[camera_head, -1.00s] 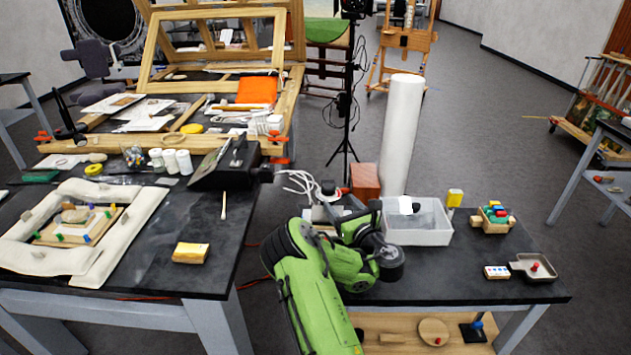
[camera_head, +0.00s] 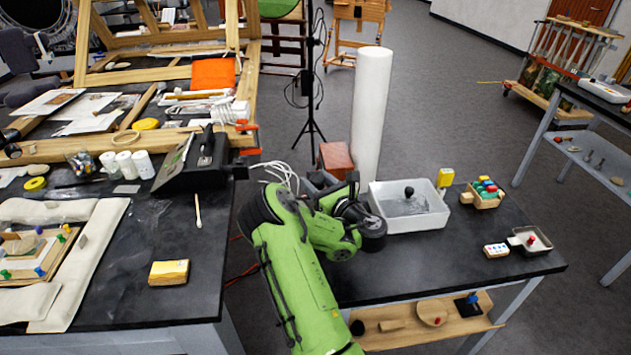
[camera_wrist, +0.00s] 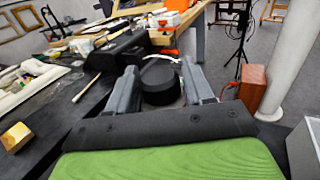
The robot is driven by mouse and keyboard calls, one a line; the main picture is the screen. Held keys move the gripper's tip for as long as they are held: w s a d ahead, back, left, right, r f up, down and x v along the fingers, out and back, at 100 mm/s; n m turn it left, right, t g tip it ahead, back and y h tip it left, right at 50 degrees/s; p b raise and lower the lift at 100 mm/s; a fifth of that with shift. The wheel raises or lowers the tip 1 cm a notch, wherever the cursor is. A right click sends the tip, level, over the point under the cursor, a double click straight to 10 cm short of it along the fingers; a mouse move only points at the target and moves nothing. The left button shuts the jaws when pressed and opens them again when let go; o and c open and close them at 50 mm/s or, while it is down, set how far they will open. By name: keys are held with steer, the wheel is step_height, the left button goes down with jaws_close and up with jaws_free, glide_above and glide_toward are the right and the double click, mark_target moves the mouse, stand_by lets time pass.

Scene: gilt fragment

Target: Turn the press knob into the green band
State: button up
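A round black knob (camera_wrist: 160,84) shows in the wrist view, between the two grey fingers of my gripper (camera_wrist: 162,76). The fingers stand apart, one on each side of it. I cannot tell whether they touch it. In the head view my gripper (camera_head: 328,185) is at the left end of the right-hand table, left of the clear tray, and my green arm hides most of what is under it. No green band or dial marking is visible in either view.
A white-rimmed tray (camera_head: 430,222) holding a black ball-topped tool stands right of my gripper. A wooden block holder (camera_head: 481,199) and a small pan (camera_head: 530,240) lie farther right. A reddish box (camera_head: 335,160) and a tall white column (camera_head: 371,110) stand behind.

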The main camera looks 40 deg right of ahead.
steer(key=c, duration=0.6)
